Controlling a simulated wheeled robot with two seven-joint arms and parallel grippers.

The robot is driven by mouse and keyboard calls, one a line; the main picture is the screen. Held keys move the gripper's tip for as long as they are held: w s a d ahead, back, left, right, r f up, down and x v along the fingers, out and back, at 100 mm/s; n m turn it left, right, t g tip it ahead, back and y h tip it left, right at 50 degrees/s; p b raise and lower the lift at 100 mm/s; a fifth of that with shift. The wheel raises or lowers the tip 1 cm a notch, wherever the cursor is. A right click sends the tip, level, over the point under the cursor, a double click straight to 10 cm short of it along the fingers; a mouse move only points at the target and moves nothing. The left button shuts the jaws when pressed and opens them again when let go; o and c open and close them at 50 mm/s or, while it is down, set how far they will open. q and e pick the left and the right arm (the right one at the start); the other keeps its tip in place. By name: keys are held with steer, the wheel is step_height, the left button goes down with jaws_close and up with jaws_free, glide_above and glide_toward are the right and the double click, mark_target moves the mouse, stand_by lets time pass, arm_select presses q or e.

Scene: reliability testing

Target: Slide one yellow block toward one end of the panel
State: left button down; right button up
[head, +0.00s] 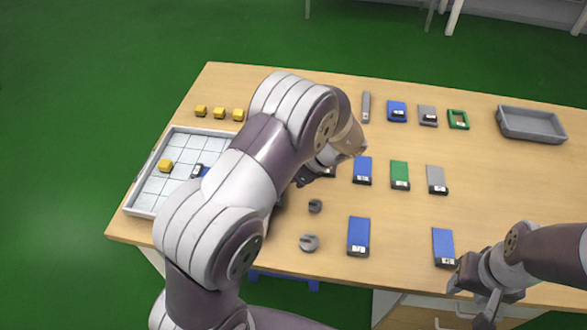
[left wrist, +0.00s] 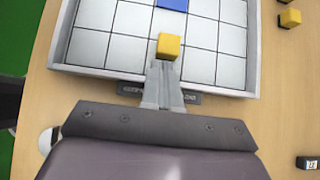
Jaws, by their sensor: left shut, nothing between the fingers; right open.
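The panel (head: 143,203) is a tray with a white tiled floor and grey rim at the left of the table; the left wrist view shows its near rim (left wrist: 100,72). My left gripper (left wrist: 165,66) is shut and empty, reaching over this rim. A yellow block (left wrist: 168,46) sits just ahead of its fingertips; I cannot tell whether they touch. My left arm hides this block and the fingertips in the head view. Another yellow block (head: 165,165) lies on the panel, and a blue piece (left wrist: 173,4) is on it too. My right gripper (head: 472,292) is open at the lower right.
Several yellow blocks (head: 219,113) lie on the table beyond the panel. Blue, green and grey modules (head: 400,175) stand in rows to the right. Two grey knobs (head: 309,243) lie near the front edge. An empty grey tray (head: 531,123) is at the far right.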

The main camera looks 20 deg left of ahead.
arm_select(q)
steer(key=shift+x, duration=0.85)
steer(key=shift+w+f, duration=0.1)
steer(key=a, duration=0.2)
steer(key=s+a+b, duration=0.1)
steer(key=a, duration=0.2)
steer(key=shift+s+a, duration=0.15)
steer(key=shift+a, duration=0.05)
